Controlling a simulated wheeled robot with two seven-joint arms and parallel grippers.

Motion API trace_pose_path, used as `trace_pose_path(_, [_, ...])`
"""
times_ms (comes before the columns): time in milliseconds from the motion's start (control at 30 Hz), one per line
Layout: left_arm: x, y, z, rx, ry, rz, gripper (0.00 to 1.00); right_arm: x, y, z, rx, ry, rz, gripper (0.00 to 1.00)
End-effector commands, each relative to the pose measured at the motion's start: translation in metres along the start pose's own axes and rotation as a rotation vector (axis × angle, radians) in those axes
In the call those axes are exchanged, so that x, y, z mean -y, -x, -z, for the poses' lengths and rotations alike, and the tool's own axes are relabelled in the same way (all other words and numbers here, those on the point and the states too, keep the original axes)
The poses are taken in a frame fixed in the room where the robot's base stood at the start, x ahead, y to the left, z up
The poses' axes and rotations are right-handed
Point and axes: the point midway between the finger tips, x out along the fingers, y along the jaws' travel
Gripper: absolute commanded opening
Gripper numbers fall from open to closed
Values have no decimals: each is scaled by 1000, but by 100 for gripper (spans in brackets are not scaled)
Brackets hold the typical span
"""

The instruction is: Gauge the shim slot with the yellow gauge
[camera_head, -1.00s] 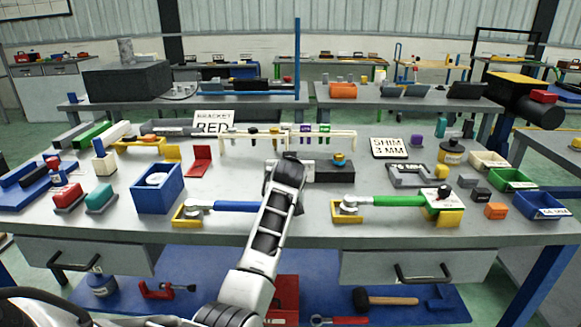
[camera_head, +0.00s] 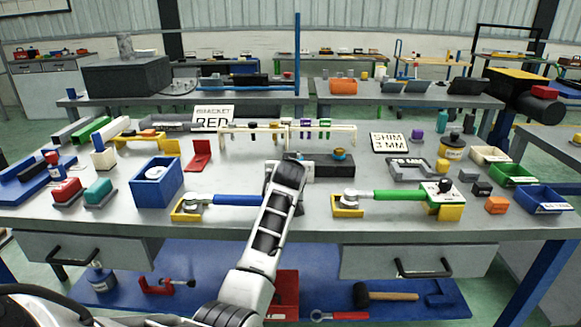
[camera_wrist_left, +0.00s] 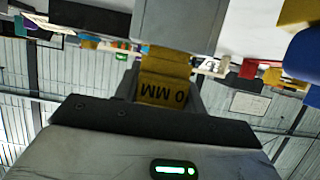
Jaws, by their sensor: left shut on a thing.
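My left gripper (camera_wrist_left: 165,90) is shut on the yellow gauge (camera_wrist_left: 163,88), whose printed "0 MM" reads upside down in the left wrist view. The far end of the gauge meets or lies close to a plain grey block (camera_wrist_left: 180,25); I cannot tell whether it is in a slot. In the head view my left arm reaches to the middle of the bench and hides the fingers and gauge. A dark block (camera_head: 333,167) with a brass-coloured knob (camera_head: 339,155) stands just right of my wrist. My right gripper is not in view.
A blue-handled tool (camera_head: 238,199) and a green-handled tool (camera_head: 400,195) lie on yellow rests either side of my arm. A pale rack (camera_head: 345,131) stands behind. A blue box (camera_head: 157,188) is at left, and bins (camera_head: 513,179) are at right.

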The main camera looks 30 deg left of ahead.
Motion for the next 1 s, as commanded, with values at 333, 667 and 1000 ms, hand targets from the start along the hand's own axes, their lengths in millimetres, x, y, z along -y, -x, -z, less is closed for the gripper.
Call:
trace_pose_path(333, [0,-3,-7,0,0,0,18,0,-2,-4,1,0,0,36])
trace_pose_path(667, [0,-3,-8,0,0,0,18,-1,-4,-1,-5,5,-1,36])
trace_pose_path(1000, [0,-3,-8,0,0,0,18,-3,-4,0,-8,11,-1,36])
